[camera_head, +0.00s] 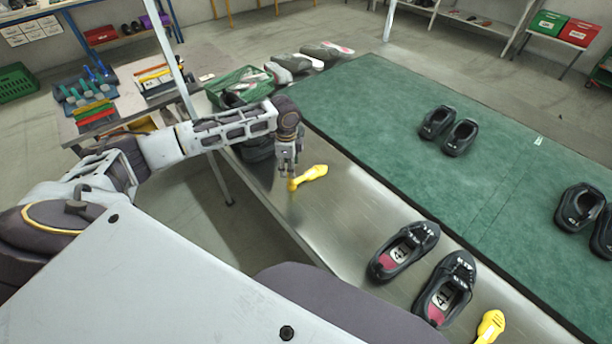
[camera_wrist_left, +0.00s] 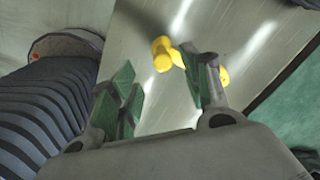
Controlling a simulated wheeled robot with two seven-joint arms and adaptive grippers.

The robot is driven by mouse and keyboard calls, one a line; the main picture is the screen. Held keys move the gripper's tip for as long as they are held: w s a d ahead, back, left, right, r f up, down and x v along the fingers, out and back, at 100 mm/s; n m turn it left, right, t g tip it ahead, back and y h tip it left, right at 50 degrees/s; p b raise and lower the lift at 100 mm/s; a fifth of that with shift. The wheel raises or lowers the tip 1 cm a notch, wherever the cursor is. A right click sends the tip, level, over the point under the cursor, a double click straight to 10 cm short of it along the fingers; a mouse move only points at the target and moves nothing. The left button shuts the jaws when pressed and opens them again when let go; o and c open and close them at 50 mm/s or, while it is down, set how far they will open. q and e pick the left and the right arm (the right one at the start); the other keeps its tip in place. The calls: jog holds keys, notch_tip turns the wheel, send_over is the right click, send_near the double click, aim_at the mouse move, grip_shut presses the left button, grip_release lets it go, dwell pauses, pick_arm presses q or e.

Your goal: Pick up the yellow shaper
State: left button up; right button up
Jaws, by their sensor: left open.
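A yellow shaper (camera_head: 314,172) lies on the metal bench strip near its left end. My left gripper (camera_head: 288,180) is just over its near left end, pointing down. In the left wrist view, the gripper (camera_wrist_left: 160,80) is open with green-padded fingers apart. The shaper's rounded end (camera_wrist_left: 162,56) shows beyond the gap, and its body passes behind the right-hand finger, which partly hides it. No grip on it is visible. A second yellow shaper (camera_head: 490,326) lies at the bottom right on the bench. My right gripper is not in view.
Two black shoes with pink insoles (camera_head: 403,252) (camera_head: 444,290) stand on the metal bench (camera_head: 335,222). More black shoes (camera_head: 448,131) stand on the green mat (camera_head: 385,130). A green crate (camera_head: 238,84) with shoes is behind my left arm. The bench between shaper and shoes is clear.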

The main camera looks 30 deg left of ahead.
pick_arm(q)
jog(key=shift+f, duration=0.5)
jog(key=shift+f, duration=0.1)
jog(key=shift+w+f, duration=0.15)
jog(key=shift+f, duration=1.1)
jog(key=shift+w+f, duration=0.15)
jog(key=shift+f, duration=1.1)
grip_shut()
